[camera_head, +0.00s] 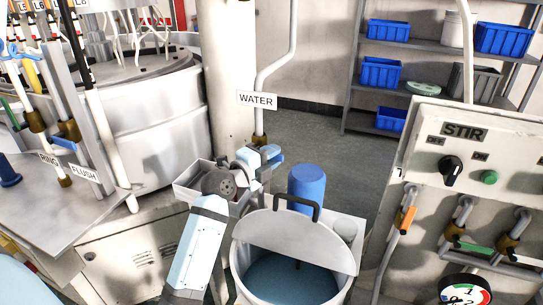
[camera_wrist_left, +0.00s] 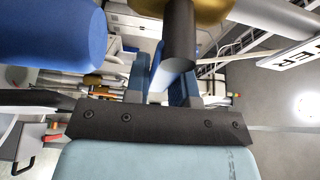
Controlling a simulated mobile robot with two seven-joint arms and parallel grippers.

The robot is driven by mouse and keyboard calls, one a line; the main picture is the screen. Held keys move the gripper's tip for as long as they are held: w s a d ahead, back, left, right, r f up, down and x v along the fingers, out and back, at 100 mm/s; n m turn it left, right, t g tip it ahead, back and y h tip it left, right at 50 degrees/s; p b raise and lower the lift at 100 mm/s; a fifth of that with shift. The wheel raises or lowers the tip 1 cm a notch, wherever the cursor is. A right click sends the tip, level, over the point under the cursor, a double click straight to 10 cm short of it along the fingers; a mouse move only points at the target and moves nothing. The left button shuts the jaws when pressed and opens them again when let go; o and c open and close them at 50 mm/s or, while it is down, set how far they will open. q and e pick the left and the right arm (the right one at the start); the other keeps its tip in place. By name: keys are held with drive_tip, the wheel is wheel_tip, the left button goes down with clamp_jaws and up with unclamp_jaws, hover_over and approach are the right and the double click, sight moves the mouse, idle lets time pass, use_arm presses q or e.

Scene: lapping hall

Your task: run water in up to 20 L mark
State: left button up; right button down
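The white water pipe (camera_head: 292,45) with its WATER sign (camera_head: 257,100) comes down to a brass fitting (camera_head: 259,141) and a blue part beside it (camera_head: 273,153). Below stands a round white tank (camera_head: 237,262) with a half lid, a black handle and blue-tinted liquid (camera_head: 290,280) inside. I cannot see a 20 L mark. My left gripper (camera_head: 256,163) is at the fitting, behind the tank. In the left wrist view its blue fingers (camera_wrist_left: 168,80) stand apart, with the dark pipe end (camera_wrist_left: 180,40) overlapping them. Whether they hold anything is hidden. My right gripper is out of view.
A blue cylinder (camera_head: 307,187) stands behind the tank lid. The STIR panel (camera_head: 465,131) with knob, green button, valves and gauge is at right. RING and FLUSH hoses and a large round machine (camera_head: 150,125) are at left. Shelves with blue bins (camera_head: 381,73) stand behind open floor.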

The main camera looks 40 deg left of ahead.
use_arm(q)
clamp_jaws()
drive_tip(key=shift+n+b, duration=0.3)
drive_tip(key=shift+b, duration=0.25)
drive_tip(key=shift+r+n+t, duration=0.2)
drive_tip(key=shift+n+t, duration=0.1)
drive_tip(key=shift+a+r+n+t, duration=0.1)
drive_tip(key=shift+r+n+t, duration=0.4)
drive_tip(key=shift+n, duration=0.6)
drive_tip(key=shift+r, duration=0.1)
drive_tip(key=o, duration=0.8)
unclamp_jaws()
drive_tip(key=shift+c, duration=0.2)
drive_tip(key=shift+s, duration=0.1)
